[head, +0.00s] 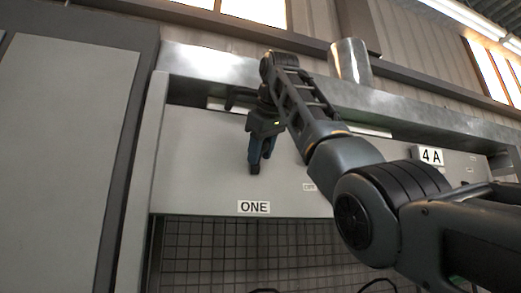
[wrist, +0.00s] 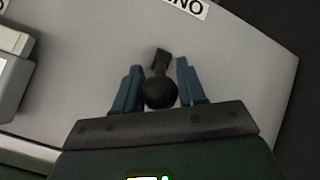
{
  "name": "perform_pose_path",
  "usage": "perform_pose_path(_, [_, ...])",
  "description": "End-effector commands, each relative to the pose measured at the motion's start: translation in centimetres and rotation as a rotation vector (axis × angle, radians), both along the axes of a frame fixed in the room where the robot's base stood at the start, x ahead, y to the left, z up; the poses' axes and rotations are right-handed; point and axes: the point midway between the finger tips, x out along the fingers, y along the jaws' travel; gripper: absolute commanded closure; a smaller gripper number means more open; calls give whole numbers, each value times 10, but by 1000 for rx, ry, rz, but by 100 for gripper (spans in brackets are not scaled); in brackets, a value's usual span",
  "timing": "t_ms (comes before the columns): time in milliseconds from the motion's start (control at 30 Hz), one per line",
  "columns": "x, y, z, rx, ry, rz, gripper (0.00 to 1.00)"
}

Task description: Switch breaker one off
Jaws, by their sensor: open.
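The breaker panel (head: 190,175) is a light grey face with a white label "ONE" (head: 254,207) low on it. My gripper (head: 260,165) is in front of the panel, above that label, with its blue fingers pointing down. In the wrist view, a dark lever with a round knob (wrist: 159,92) lies between my two open blue fingers. I see gaps on both sides, so the fingers are around it and not clamped. The upside-down "ONE" label (wrist: 187,7) shows at the top of the wrist view. My gripper hides the lever in the head view.
A small label reading "OFF" (head: 309,187) is right of my gripper. A metal beam (head: 205,62) runs above the panel, and a dark grid (head: 210,250) is below. A grey cabinet (head: 60,150) stands at left.

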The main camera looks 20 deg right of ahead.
Motion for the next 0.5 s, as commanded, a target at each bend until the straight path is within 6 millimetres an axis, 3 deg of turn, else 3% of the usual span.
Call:
perform_pose_path(300, [3, 0, -2, 0, -1, 0, 60])
perform_pose_path(500, [3, 0, -2, 0, -1, 0, 78])
